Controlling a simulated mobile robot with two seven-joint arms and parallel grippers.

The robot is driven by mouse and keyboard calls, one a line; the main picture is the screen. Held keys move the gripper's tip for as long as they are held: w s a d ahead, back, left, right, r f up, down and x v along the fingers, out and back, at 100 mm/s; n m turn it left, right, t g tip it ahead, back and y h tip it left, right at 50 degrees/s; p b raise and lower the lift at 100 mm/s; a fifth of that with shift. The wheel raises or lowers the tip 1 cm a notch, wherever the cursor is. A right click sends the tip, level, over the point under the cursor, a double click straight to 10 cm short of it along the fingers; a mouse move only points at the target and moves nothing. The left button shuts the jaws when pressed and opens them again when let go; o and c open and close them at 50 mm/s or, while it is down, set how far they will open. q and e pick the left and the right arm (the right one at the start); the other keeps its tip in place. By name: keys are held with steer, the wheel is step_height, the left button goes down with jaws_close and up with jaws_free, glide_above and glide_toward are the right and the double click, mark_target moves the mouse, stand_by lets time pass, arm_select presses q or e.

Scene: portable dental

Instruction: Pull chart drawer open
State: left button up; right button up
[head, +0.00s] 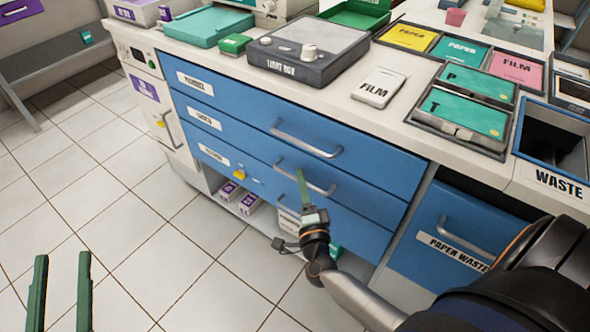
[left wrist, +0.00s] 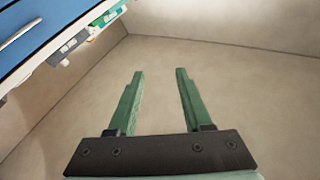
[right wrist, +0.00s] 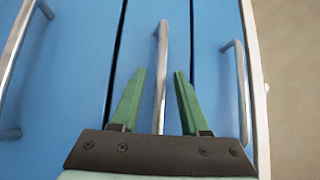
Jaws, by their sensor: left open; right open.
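A counter unit has a stack of blue drawers, all looking flush and shut. Their white labels are too small to read surely, so I cannot tell which is the chart drawer. The top drawer (head: 330,128) has a metal handle (head: 305,140); the middle drawer (head: 365,204) has another handle (head: 318,188). My right gripper (head: 303,184) is in front of the lower drawers, partly hiding them. In the right wrist view its open fingers (right wrist: 158,73) are either side of a drawer handle (right wrist: 160,55); contact is unclear. My left gripper (head: 62,256) is open and empty above the floor.
A light box (head: 308,50), a film pad (head: 379,88) and several trays stand on the counter. A paper waste drawer (head: 447,240) and a waste bin (head: 555,138) are at right. Boxes (head: 248,204) sit on a low shelf. The tiled floor (head: 120,215) at left is clear.

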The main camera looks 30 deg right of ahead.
steer(key=shift+w+d, duration=0.2)
steer(key=shift+w, duration=0.2)
steer(key=shift+r, duration=0.1)
jaws_close()
stand_by(1.2)
